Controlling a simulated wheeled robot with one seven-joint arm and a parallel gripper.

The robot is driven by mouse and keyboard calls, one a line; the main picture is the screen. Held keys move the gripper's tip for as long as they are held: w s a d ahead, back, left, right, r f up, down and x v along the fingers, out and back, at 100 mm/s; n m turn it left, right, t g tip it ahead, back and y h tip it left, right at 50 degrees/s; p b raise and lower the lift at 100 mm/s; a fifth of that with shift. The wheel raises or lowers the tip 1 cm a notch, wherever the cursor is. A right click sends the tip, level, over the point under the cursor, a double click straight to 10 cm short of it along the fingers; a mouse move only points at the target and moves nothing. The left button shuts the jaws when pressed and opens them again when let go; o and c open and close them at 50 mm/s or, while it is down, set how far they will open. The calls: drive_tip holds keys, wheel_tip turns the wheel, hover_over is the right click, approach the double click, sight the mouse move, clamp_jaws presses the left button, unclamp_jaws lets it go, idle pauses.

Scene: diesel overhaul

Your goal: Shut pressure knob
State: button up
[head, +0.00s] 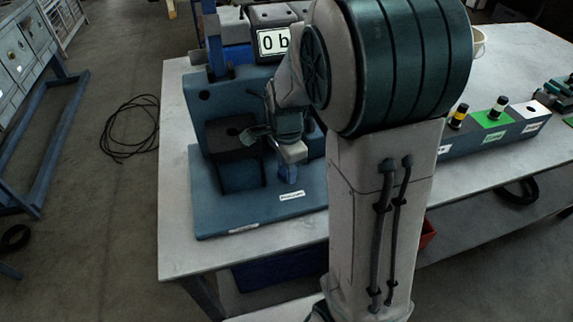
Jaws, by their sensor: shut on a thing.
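A blue test stand (205,190) stands on the table's left part, with a recess in its front and a labelled base. Its white display (272,40) shows "0 b", with the rest cut off by my arm. My gripper (274,146) is at the front of the stand, right of the recess. It is shut on what seems to be the pressure knob, which is mostly hidden behind the fingers and hand. A small blue upright part (288,174) shows just below the gripper.
My arm covers the middle of the view and the stand's right side. A long block with labelled sockets and small fittings (497,107) lies on the table (180,255) at the right. A black cable (132,128) lies on the floor at left.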

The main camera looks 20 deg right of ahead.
drive_tip(key=m+p, duration=0.3)
drive_tip(key=m, duration=0.2)
drive_tip(key=shift+r, duration=0.2)
drive_tip(key=shift+f+m+p, duration=0.1)
drive_tip(key=shift+m+p, duration=1)
drive_tip(key=shift+m, duration=0.7)
drive_tip(key=o, duration=1)
wheel_tip(320, 180, up, 14)
drive_tip(key=shift+f, duration=0.15)
